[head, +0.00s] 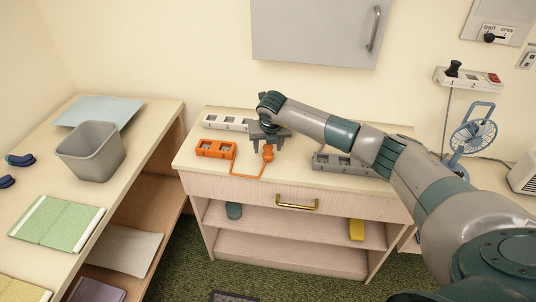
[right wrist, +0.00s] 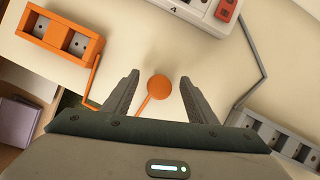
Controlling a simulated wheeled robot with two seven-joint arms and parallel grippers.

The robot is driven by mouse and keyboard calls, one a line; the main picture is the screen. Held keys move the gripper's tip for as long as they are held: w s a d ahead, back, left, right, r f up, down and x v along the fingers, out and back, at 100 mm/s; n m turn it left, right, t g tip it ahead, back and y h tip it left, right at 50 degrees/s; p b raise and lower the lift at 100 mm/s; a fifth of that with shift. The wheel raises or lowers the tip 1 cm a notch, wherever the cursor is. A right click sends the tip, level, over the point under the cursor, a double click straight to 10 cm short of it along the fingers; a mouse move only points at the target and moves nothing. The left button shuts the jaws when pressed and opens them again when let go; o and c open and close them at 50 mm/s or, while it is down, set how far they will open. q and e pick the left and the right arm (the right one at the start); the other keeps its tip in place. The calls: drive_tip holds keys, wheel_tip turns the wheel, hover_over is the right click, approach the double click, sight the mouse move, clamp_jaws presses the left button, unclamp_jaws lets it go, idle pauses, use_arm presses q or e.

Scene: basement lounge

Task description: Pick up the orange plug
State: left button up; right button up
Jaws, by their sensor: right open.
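The orange plug (head: 268,153) stands on the top of the low wooden cabinet (head: 300,178), with an orange cord running to an orange socket strip (head: 216,149) on its left. In the right wrist view the round orange plug (right wrist: 158,87) lies between the spread fingers, apart from both. My right gripper (head: 269,146) is open and empty, over the plug, pointing down; it also shows in the right wrist view (right wrist: 157,95). How far the fingers are above the cabinet top is hard to tell. My left gripper is not in view.
A white strip (head: 226,123) lies behind the orange strip, and a grey strip (head: 335,163) lies to the right, partly behind my right arm. A grey bin (head: 92,152) stands on the left table. A grey wall cabinet (head: 315,35) hangs above.

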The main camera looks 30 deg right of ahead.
drive_tip(key=shift+w+f, duration=0.1)
drive_tip(key=shift+f, duration=0.15)
drive_tip(key=c, duration=1.2)
drive_tip(key=shift+o, duration=0.2)
